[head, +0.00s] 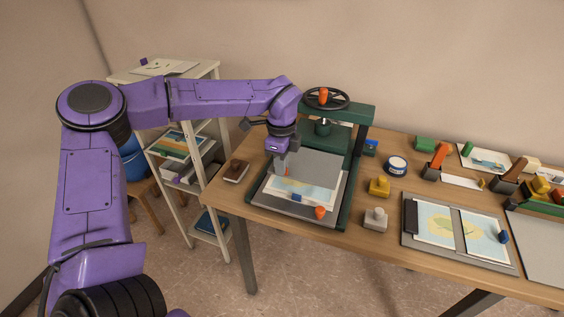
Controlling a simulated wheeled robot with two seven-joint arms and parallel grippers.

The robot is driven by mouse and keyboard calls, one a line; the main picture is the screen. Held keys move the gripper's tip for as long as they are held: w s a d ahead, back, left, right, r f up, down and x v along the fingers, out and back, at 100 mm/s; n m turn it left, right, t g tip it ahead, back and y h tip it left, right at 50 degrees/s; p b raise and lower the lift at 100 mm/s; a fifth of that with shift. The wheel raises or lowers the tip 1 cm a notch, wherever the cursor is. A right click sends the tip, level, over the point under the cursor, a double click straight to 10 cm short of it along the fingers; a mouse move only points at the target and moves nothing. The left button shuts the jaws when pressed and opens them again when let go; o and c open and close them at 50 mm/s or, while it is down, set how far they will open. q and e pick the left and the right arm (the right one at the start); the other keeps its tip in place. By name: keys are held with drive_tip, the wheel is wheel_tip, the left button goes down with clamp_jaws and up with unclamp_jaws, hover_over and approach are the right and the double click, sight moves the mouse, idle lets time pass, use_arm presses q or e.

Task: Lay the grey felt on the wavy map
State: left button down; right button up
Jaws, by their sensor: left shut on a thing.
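My left gripper (283,170) points down over the bed of the green press and is shut on the left edge of the grey felt (315,167). The felt is a flat grey sheet, held over the back part of the wavy map (300,195). The map's pale and blue front part shows in front of the felt. I cannot tell whether the felt touches the map. The map lies on a grey board (287,208) in the press, with an orange knob (320,212) at its front right. My right gripper is not in view.
The green press frame (360,140) with its black handwheel (325,98) stands behind the felt. Yellow (379,187) and grey (376,219) weights and a round tin (396,166) stand to the right. A brown book (235,171) lies left of the press. A framed map board (460,232) lies farther right.

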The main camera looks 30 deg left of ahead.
use_arm(q)
drive_tip(key=shift+w+a+f+b, duration=0.1)
drive_tip(key=shift+a+f+b, duration=0.15)
drive_tip(key=shift+f+b, duration=0.15)
wheel_tip(320, 180, down, 5)
drive_tip(key=b, duration=0.5)
drive_tip(key=shift+f, duration=0.15)
drive_tip(key=shift+f, duration=0.2)
drive_tip(key=shift+f+b, duration=0.25)
drive_tip(key=shift+b, duration=0.25)
drive_tip(key=c, duration=1.2)
unclamp_jaws()
drive_tip(key=shift+c, duration=0.3)
drive_tip(key=shift+r, duration=0.1)
